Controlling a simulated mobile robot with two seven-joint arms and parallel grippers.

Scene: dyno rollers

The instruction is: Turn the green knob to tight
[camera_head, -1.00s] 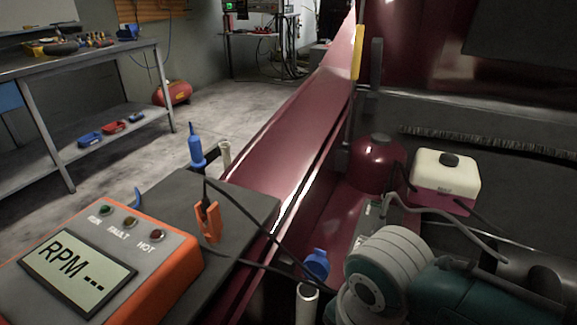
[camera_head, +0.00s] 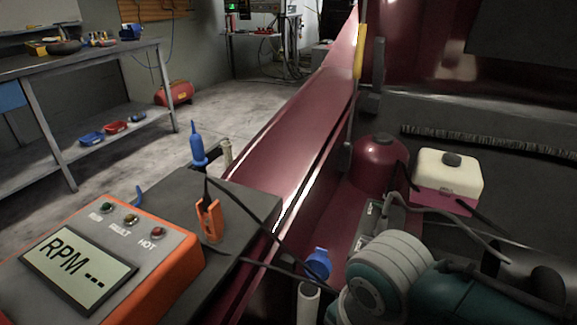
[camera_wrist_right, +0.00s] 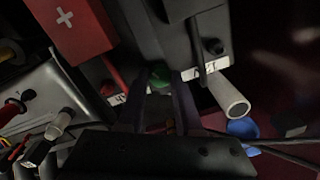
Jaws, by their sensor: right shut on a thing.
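The green knob (camera_wrist_right: 160,80) shows as a small dark green patch in the right wrist view, between the two dark fingers of my right gripper (camera_wrist_right: 162,78). The fingers are shut on it, and they hide most of it, so its turn angle cannot be read. No tight mark can be made out clearly. In the head view neither the green knob nor either gripper is seen.
An orange RPM box (camera_head: 160,270) stands at the lower left. An orange clip (camera_head: 209,220) with a dark cable is near it. A teal motor (camera_head: 465,295) is at the lower right. A red block with a white cross (camera_wrist_right: 66,22) is close to the fingers.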

